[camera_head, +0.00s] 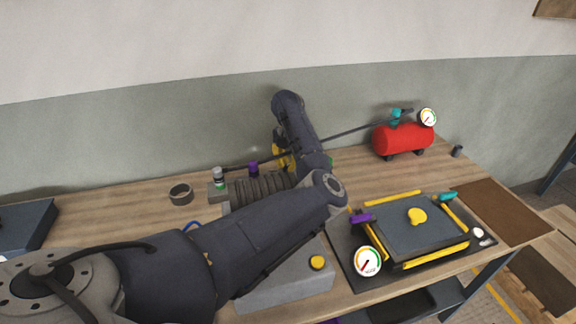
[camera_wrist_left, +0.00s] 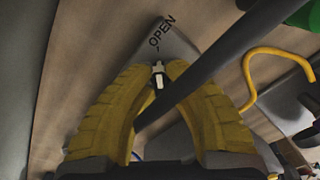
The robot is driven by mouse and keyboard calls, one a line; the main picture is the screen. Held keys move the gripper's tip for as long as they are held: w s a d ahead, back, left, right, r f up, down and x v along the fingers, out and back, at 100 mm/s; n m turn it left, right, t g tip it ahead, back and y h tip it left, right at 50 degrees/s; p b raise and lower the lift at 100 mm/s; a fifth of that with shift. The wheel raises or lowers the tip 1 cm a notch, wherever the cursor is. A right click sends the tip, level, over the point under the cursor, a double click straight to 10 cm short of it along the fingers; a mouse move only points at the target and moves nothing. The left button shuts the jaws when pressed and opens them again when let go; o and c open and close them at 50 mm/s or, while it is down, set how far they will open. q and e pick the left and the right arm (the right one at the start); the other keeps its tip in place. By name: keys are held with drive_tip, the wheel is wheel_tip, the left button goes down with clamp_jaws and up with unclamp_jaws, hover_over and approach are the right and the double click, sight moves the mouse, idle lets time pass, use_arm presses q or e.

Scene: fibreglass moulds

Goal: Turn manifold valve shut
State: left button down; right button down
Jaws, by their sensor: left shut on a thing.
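My left arm reaches across the bench from the left in the head view. My left gripper (camera_head: 282,157) shows there as a bit of yellow beside its wrist, and its fingertips are hidden. In the left wrist view the two yellow fingers (camera_wrist_left: 160,80) are closed together on the small manifold valve handle (camera_wrist_left: 158,68), which shows as a pale and dark piece between the tips. Just past it is a grey plate (camera_wrist_left: 178,48) marked OPEN. The fingers cover most of the handle, so I cannot tell its exact angle. My right gripper is not in view.
A dark hose (camera_wrist_left: 225,62) crosses close by the fingers. A red tank (camera_head: 403,139) with a gauge stands at the back right. A dark mould (camera_head: 400,240) with yellow edges, a gauge (camera_head: 367,262) and a grey box (camera_head: 290,285) lie in front. A grey ring (camera_head: 180,193) stands left.

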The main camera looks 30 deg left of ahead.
use_arm(q)
drive_tip(key=n, duration=0.4)
drive_tip(key=shift+a+n, duration=0.1)
drive_tip(key=shift+n, duration=0.3)
drive_tip(key=n, duration=0.4)
drive_tip(key=shift+s+a+n, duration=0.1)
drive_tip(key=shift+s+n, duration=0.05)
drive_tip(key=shift+n, duration=0.15)
drive_tip(key=n, duration=0.4)
drive_tip(key=shift+s, duration=0.1)
drive_tip(key=shift+s+a+n, duration=0.1)
drive_tip(key=shift+n, duration=2)
drive_tip(key=c, duration=1.4)
unclamp_jaws()
